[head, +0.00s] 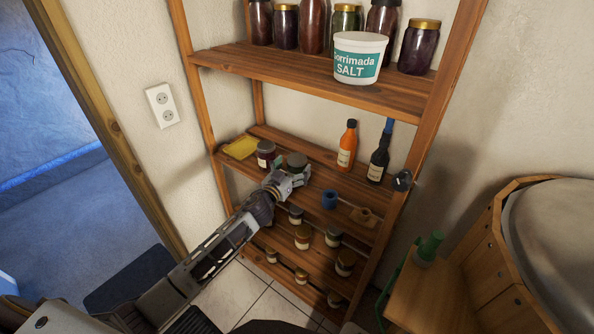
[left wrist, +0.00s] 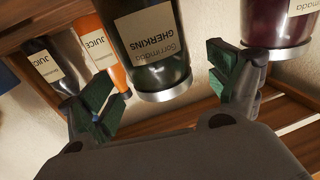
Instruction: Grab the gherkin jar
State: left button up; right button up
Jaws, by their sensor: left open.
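The gherkin jar (left wrist: 155,45) is dark green glass with a white "Gherkins" label and a metal lid, and appears upside down in the left wrist view. In the head view the jar (head: 297,160) stands on the middle shelf, partly hidden behind my left gripper (head: 291,180). In the left wrist view my left gripper (left wrist: 163,88) is open, its green-padded fingers spread to either side of the jar's lid end. The jar lies just beyond the fingertips; I cannot tell whether they touch it. My right gripper is not in view.
A dark red jar (head: 266,154) stands close left of the gherkin jar. An orange juice bottle (head: 347,145) and a dark bottle (head: 379,158) stand to the right. A yellow item (head: 240,147) lies at the shelf's left. The wooden rack's posts (head: 425,125) flank the shelves.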

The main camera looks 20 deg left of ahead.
aim_at(297, 158)
pick_arm(q)
jog(key=shift+w+d, duration=0.15)
jog(key=shift+w, duration=0.9)
jog(key=shift+w+d, duration=0.1)
jog(key=shift+w, duration=0.3)
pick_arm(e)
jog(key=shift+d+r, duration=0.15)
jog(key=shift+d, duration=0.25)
pick_arm(q)
jog(key=shift+r, duration=0.1)
jog(key=c, duration=1.4)
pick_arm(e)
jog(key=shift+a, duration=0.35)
pick_arm(q)
jog(key=shift+r, duration=0.15)
jog(key=shift+c, duration=0.2)
jog(key=shift+r+p, duration=0.35)
jog(key=shift+r, duration=0.6)
notch_tip(297, 158, up, 5)
jog(key=shift+r+p, duration=0.2)
jog(key=shift+p, duration=0.15)
jog(key=shift+r, duration=1.15)
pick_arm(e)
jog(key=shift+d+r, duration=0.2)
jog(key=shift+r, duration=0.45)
